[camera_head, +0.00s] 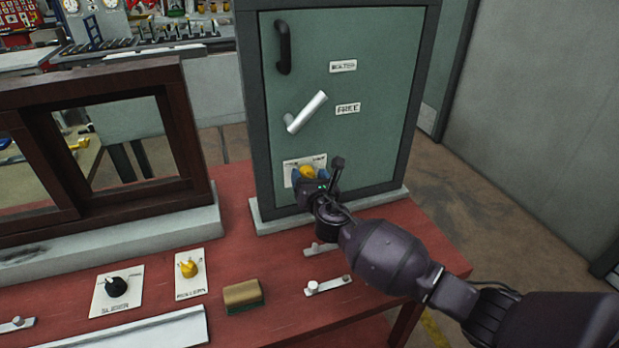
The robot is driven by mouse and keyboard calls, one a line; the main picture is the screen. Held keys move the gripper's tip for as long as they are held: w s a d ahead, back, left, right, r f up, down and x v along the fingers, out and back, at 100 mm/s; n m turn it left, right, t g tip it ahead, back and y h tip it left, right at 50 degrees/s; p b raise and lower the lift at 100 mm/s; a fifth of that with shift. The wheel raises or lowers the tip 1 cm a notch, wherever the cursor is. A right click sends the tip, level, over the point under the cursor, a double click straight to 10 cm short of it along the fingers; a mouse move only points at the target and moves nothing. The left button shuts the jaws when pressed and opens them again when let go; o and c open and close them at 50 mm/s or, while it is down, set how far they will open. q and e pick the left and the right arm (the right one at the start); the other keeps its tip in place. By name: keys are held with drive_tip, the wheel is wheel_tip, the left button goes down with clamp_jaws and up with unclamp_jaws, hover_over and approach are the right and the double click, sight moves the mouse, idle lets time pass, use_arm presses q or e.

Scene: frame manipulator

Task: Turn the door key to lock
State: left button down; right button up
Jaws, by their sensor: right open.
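The yellow door key (307,172) sits on a white labelled plate (290,163) low on the green door (365,145). My right gripper (316,179) is open at the key, in front of the plate. It hides the lower part of the key and plate, and I cannot tell whether its fingers touch the key. My left gripper is not in view.
Above the key, the door has a silver lever (306,112), tilted, and a black handle (283,48). A dark sliding-window frame (185,130) stands left. The red table (245,325) holds a yellow-brown block (243,295), a yellow knob (189,268) and a black knob (116,286).

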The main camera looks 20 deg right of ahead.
drive_tip(key=c, duration=0.9)
drive_tip(key=shift+m, duration=0.3)
drive_tip(key=m, duration=0.3)
drive_tip(key=shift+f+m+b, duration=0.1)
drive_tip(key=shift+m+b, duration=0.2)
drive_tip(key=shift+m, duration=0.1)
drive_tip(key=m, duration=0.4)
drive_tip(key=shift+d, duration=0.1)
drive_tip(key=m, duration=0.4)
drive_tip(key=shift+m, duration=0.4)
drive_tip(key=shift+m+y, duration=0.3)
drive_tip(key=shift+m, duration=1.8)
